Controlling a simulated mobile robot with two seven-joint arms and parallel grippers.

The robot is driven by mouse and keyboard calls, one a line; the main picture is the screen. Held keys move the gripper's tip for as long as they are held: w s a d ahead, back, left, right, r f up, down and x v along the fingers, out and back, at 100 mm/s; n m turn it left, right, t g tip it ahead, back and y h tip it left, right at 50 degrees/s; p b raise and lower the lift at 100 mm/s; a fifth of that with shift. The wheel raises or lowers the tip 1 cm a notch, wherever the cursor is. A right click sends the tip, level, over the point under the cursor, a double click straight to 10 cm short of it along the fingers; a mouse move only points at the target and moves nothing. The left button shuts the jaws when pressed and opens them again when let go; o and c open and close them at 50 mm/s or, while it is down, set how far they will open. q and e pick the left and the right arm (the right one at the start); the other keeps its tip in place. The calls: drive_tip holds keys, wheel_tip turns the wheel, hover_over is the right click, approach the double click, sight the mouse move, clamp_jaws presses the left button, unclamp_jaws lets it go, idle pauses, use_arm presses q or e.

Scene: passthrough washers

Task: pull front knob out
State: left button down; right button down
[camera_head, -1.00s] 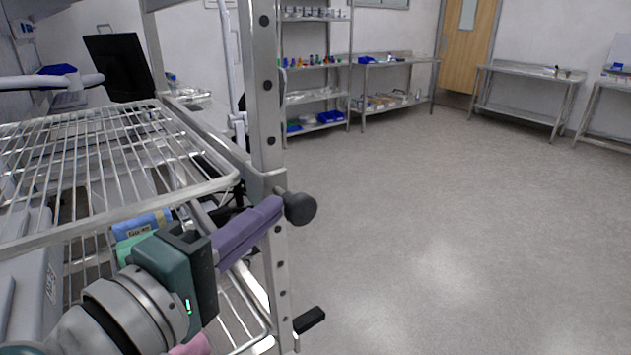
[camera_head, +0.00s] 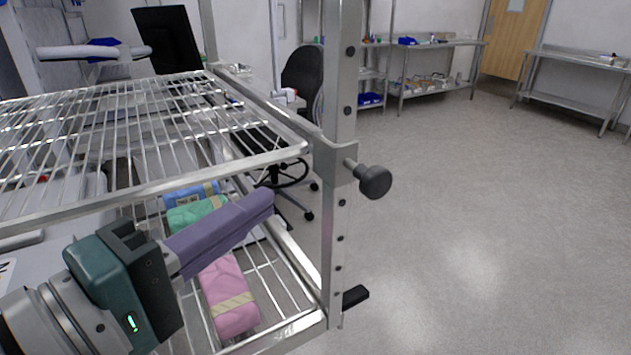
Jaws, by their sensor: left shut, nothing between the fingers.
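The front knob (camera_head: 375,182) is a round dark grey knob on a short metal stem, on the right side of the rack's upright post (camera_head: 341,120). A gap of bare stem shows between knob and bracket. My left gripper (camera_head: 262,202), with purple fingers and a dark green body, is shut and empty. It is left of the post and apart from the knob, below the wire shelf's front corner. My right gripper is not in view.
The upper wire shelf (camera_head: 150,184) fills the left. Below it lie blue (camera_head: 188,195), green (camera_head: 190,217) and pink (camera_head: 228,298) packs. A black handle (camera_head: 354,296) sticks out low on the post. Open floor lies to the right.

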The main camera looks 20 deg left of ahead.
use_arm(q)
drive_tip(key=shift+b+v, duration=0.3)
drive_tip(key=shift+v, duration=1.05)
